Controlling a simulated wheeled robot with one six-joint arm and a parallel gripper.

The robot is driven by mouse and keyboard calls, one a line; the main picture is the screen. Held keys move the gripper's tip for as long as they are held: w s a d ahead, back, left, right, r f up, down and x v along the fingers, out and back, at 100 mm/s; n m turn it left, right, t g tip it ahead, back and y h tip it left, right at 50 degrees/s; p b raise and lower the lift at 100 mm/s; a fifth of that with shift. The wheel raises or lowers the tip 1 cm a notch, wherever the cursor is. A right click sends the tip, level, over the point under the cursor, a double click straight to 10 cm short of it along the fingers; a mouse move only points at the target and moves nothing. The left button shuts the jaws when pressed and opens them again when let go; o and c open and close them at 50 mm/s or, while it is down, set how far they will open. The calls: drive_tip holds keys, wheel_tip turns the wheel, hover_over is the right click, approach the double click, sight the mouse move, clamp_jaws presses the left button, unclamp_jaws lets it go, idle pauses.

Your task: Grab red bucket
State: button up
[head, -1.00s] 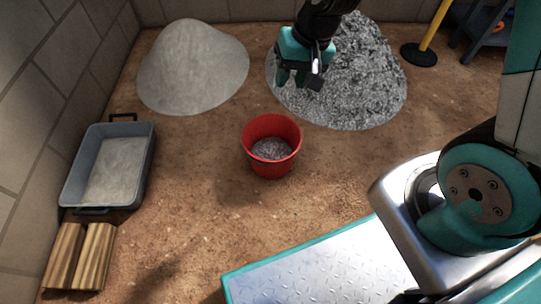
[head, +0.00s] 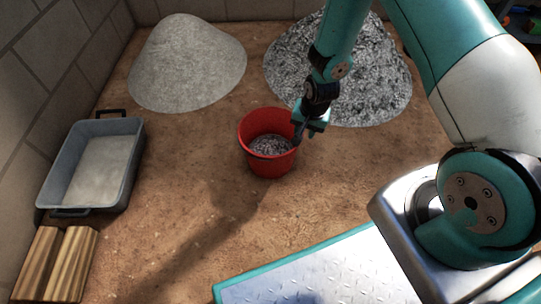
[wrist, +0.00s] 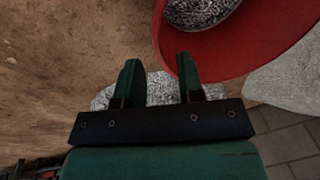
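The red bucket (head: 268,165) stands upright on the dirt floor near the middle of the head view, with grey gravel (head: 270,145) inside. My gripper (head: 299,134) is at the bucket's right rim, pointing down. In the wrist view my gripper (wrist: 157,62) has its two green fingers apart with nothing held between them. The red bucket (wrist: 235,52) fills the upper right there, and its near edge reaches between the fingers, overlapped by the right finger. I cannot tell whether a finger touches the rim.
A pale sand pile (head: 190,65) and a grey gravel pile (head: 375,75) lie behind. A grey tray (head: 52,165) and wooden blocks (head: 72,262) lie along the left wall. The dirt between tray and bucket is clear.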

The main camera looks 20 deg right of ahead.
drive_tip(key=shift+w+a+f+b, duration=0.1)
drive_tip(key=shift+w+f+b, duration=0.15)
drive_tip(key=shift+f+b, duration=0.8)
drive_tip(key=shift+w+a+f+b, duration=0.1)
drive_tip(key=shift+w+f+b, duration=0.1)
drive_tip(key=shift+f+b, duration=0.85)
drive_tip(key=shift+w+a+f+b, duration=0.1)
drive_tip(key=shift+w+f+b, duration=0.15)
drive_tip(key=shift+f+b, duration=0.75)
drive_tip(key=shift+f+p, duration=0.3)
drive_tip(key=shift+p, duration=0.2)
clamp_jaws()
drive_tip(key=shift+w+r, duration=0.1)
drive_tip(key=shift+w, duration=0.05)
